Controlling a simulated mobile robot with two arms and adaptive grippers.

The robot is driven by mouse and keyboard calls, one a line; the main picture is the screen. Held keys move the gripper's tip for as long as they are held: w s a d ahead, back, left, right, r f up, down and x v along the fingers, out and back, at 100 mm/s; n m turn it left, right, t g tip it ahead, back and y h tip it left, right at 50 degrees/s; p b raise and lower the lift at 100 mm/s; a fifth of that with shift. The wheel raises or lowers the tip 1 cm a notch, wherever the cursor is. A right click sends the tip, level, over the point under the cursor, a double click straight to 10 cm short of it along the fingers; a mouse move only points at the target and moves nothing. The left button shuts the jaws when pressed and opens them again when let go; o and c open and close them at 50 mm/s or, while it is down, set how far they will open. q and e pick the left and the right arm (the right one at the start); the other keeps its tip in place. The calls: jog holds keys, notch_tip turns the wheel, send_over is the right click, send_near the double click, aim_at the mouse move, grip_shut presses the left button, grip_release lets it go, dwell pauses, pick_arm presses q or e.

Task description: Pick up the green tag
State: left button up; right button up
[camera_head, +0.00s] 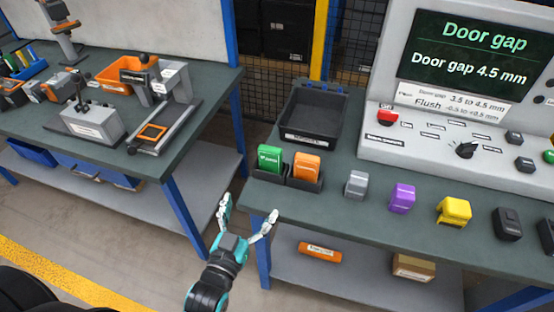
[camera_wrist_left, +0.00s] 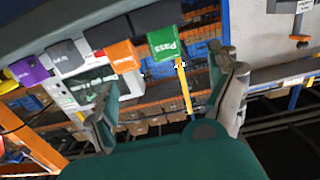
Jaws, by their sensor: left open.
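The green tag (camera_head: 270,157) stands upright in a dark holder at the left front of the right-hand table, next to an orange tag (camera_head: 306,166) in its own slot. In the left wrist view the green tag (camera_wrist_left: 163,43) shows the word "Pass" and appears beyond and between my fingers. My left gripper (camera_head: 248,212) is open and empty, in front of the table's front left edge and short of the green tag. Its two spread fingers also show in the left wrist view (camera_wrist_left: 170,88). My right gripper is not in view.
A black tray (camera_head: 312,117) stands behind the tags. Grey (camera_head: 356,184), purple (camera_head: 402,198) and yellow (camera_head: 453,211) blocks line the front edge to the right. A display console (camera_head: 455,140) stands behind them. Another bench (camera_head: 215,85) is at left, with a floor gap between.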

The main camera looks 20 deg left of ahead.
aim_at(269, 154)
pick_arm(q)
jog(key=w+p, duration=0.1)
jog(key=w, duration=0.3)
jog(key=w+r, duration=0.1)
jog(key=w, duration=0.3)
jog(key=w+r+p, duration=0.1)
jog(key=w, duration=0.3)
jog(key=shift+p, duration=0.3)
jog(key=w+p, duration=0.1)
jog(key=w, duration=0.4)
jog(key=shift+w+a+p, duration=0.1)
jog(key=shift+w+p, duration=0.2)
jog(key=shift+s, duration=0.1)
jog(key=shift+c, duration=1)
jog(key=shift+r, duration=0.1)
jog(key=c, duration=1.1)
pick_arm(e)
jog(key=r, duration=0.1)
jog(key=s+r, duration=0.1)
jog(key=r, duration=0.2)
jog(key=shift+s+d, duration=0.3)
